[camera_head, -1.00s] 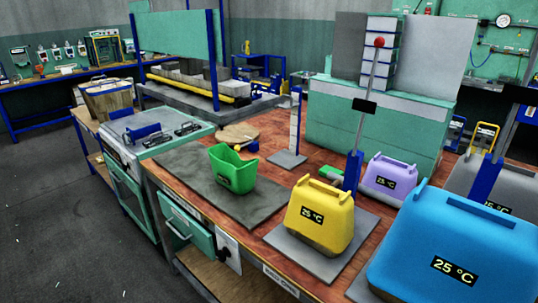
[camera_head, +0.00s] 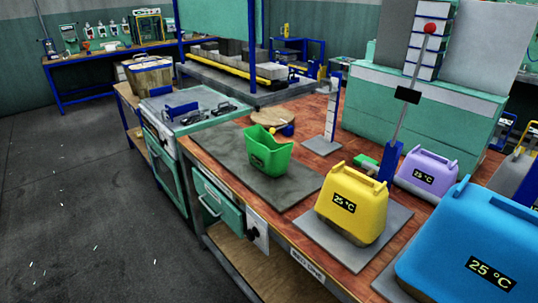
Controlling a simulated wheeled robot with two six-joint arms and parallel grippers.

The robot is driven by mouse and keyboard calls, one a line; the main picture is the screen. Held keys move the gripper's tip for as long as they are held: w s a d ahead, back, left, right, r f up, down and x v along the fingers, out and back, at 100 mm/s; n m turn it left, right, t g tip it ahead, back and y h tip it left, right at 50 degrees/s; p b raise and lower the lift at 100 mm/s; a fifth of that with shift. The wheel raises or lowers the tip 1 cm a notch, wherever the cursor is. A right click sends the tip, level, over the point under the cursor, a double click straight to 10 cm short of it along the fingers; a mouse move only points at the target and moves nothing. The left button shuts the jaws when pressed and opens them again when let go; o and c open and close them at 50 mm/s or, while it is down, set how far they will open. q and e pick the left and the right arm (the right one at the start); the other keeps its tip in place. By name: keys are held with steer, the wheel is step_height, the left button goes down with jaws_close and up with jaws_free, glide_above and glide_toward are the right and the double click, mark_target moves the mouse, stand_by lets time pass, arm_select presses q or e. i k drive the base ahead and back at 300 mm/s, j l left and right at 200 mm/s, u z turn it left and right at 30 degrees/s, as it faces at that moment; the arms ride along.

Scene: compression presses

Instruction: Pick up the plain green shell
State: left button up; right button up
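A green shell (camera_head: 270,152) stands upright on a dark grey mat (camera_head: 232,143) on the wooden workbench, near the middle of the view. It is open at the top, and a small dark marking shows on its front. Neither of my grippers is in view.
A yellow shell (camera_head: 352,203), a blue shell (camera_head: 470,245) and a purple shell (camera_head: 428,171), each with a 25 °C label on the yellow and blue ones, stand to the right. A post with a red ball (camera_head: 430,28) rises behind. Open floor (camera_head: 75,200) lies to the left.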

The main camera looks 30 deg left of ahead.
mark_target(271, 157)
steer(key=j+z, duration=0.3)
steer(key=j, duration=1.2)
steer(key=j+z, duration=0.15)
steer(key=j, duration=0.3)
steer(key=j+z, duration=0.2)
steer(key=j, duration=0.2)
steer(key=j+z, duration=0.15)
steer(key=j, duration=0.3)
steer(key=k+j+z, duration=0.2)
steer(key=j, duration=0.2)
steer(key=j+z, duration=0.15)
steer(key=j, duration=0.3)
steer(key=k+j+z, duration=0.15)
steer(key=j, duration=0.25)
